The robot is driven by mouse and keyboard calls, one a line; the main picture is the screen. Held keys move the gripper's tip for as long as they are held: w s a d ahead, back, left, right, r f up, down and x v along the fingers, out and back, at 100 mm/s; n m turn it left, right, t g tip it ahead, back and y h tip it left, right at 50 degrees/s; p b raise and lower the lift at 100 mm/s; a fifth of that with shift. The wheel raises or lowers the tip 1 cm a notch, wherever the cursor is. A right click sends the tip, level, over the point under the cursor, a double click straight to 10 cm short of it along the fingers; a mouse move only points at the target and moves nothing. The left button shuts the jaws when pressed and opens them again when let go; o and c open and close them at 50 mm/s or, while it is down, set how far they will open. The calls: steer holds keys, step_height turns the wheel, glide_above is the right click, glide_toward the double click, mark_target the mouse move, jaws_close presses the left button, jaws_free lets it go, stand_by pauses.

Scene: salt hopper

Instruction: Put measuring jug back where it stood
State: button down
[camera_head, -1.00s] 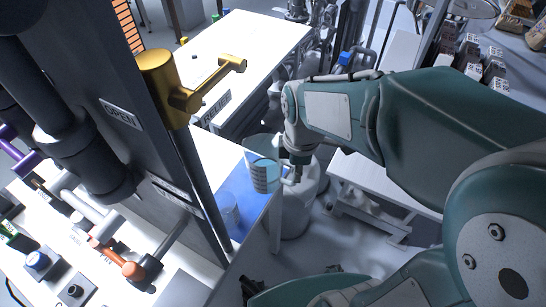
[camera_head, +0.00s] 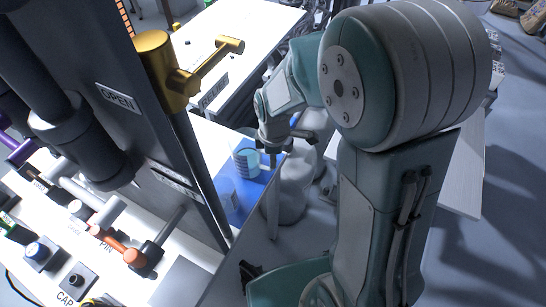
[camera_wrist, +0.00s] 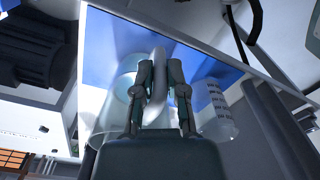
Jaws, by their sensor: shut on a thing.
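The measuring jug (camera_head: 246,161) is clear, with scale lines and a pale blue tint. In the head view it is upright at the far part of the blue mat (camera_head: 262,186); I cannot tell whether its base touches. My gripper (camera_head: 271,157) is at its right side, shut on its handle. In the wrist view a pale curved handle (camera_wrist: 158,78) lies between my gripper's fingers (camera_wrist: 160,85). Clear vessel walls show on both sides there, one with printed marks, partly hidden by the fingers.
A second clear vessel (camera_head: 227,196) stands on the mat, close in front of the jug. The dark press frame with a yellow handle (camera_head: 181,68) rises at left. A pale bin (camera_head: 296,185) stands beside the table's right edge. Another white table (camera_head: 250,42) is behind.

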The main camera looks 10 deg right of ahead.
steer(key=c, duration=0.7)
jaws_free()
steer(key=shift+o, duration=0.2)
steer(key=shift+r, duration=0.1)
step_height(320, 180, up, 11)
steer(key=shift+w+d+r, duration=0.1)
steer(key=shift+d, duration=0.05)
steer(key=s+d+r+m+t, duration=0.3)
steer(key=s+r+m, duration=0.1)
steer(key=s+m, duration=0.3)
steer(key=s+d+r+m+t, duration=0.3)
steer(key=s+r+m, duration=0.2)
steer(key=s+m, duration=0.2)
steer(key=shift+s+d+r+m, duration=0.2)
steer(key=shift+d+m, duration=0.15)
steer(key=shift+m, duration=0.65)
steer(key=shift+w, duration=0.1)
